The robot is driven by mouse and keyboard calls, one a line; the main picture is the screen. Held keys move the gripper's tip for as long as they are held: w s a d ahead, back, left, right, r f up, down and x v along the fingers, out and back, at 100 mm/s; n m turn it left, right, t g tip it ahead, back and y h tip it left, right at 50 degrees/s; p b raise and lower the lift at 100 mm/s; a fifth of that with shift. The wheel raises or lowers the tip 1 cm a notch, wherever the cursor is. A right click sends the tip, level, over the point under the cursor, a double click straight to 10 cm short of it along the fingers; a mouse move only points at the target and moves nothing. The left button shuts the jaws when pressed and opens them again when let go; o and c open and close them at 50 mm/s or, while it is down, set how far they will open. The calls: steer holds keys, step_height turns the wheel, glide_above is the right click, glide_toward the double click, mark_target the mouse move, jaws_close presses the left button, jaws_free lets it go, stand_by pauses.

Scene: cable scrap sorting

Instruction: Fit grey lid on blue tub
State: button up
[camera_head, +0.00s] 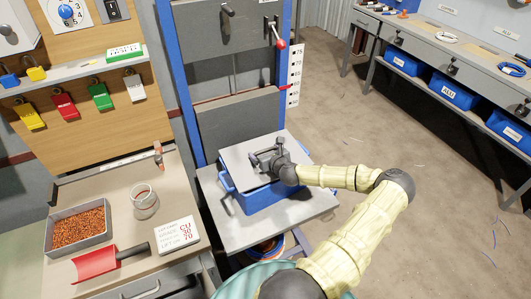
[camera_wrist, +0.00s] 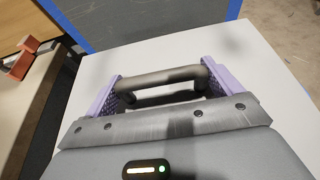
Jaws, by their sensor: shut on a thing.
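The grey lid (camera_head: 240,159) is a flat plate with a dark handle, lying over the blue tub (camera_head: 262,199) in the head view. The tub stands on a light grey stand, with its blue front and left side showing below the lid. I cannot tell whether the lid's rim is seated or slightly raised. My gripper (camera_head: 268,160) is at the lid's handle, from the right. In the wrist view my gripper's purple-padded fingers (camera_wrist: 163,84) are shut on the dark handle bar (camera_wrist: 158,76), above the pale lid surface (camera_wrist: 262,82).
A grey press with a blue frame (camera_head: 187,82) stands right behind the tub. The stand's top (camera_head: 312,206) has bare room at the right. A bench at left holds a tray of copper bits (camera_head: 48,236), a jar (camera_head: 144,203) and a red scoop (camera_head: 95,264).

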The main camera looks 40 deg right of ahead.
steer(key=shift+s+a+f, duration=0.15)
steer(key=shift+s+f, duration=0.1)
steer(key=shift+f, duration=0.15)
steer(key=o, duration=1)
steer(key=shift+c, duration=0.2)
steer(key=shift+r, duration=0.1)
steer(key=shift+s+r, duration=0.2)
steer(key=shift+s, duration=0.15)
steer(key=v, duration=1.6)
steer(key=shift+s+b, duration=0.2)
steer(key=shift+b, duration=0.2)
steer(key=shift+r, duration=0.15)
